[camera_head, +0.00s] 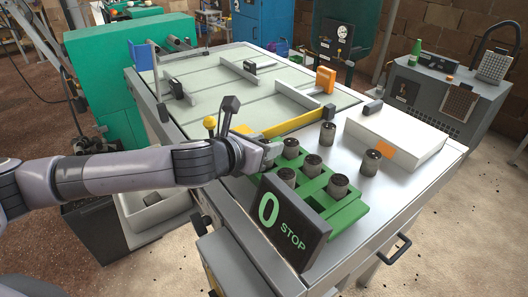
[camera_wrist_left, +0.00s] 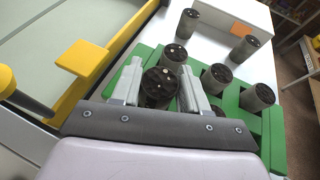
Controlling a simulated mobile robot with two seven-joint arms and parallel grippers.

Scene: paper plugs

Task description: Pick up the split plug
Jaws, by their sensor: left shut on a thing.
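Several grey cylindrical plugs with dark speckled tops stand in and around the green tray (camera_head: 345,217). My left gripper (camera_head: 274,150) reaches over the tray's left side. In the left wrist view, my left gripper (camera_wrist_left: 161,78) is shut on one plug (camera_wrist_left: 161,88), with a finger on each side of it. I cannot make out a split on this plug. Other plugs stand in the tray, such as one in the middle (camera_head: 312,165) and one at the right (camera_head: 337,187). I cannot tell whether the held plug is clear of the tray. My right gripper is not in view.
Two plugs (camera_head: 327,135) (camera_head: 371,163) stand on the metal table beyond the tray. A white box (camera_head: 397,133) with an orange tag lies behind them. A yellow bar (camera_head: 294,124) runs close behind the gripper. A dark STOP sign (camera_head: 290,222) stands at the tray's front.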

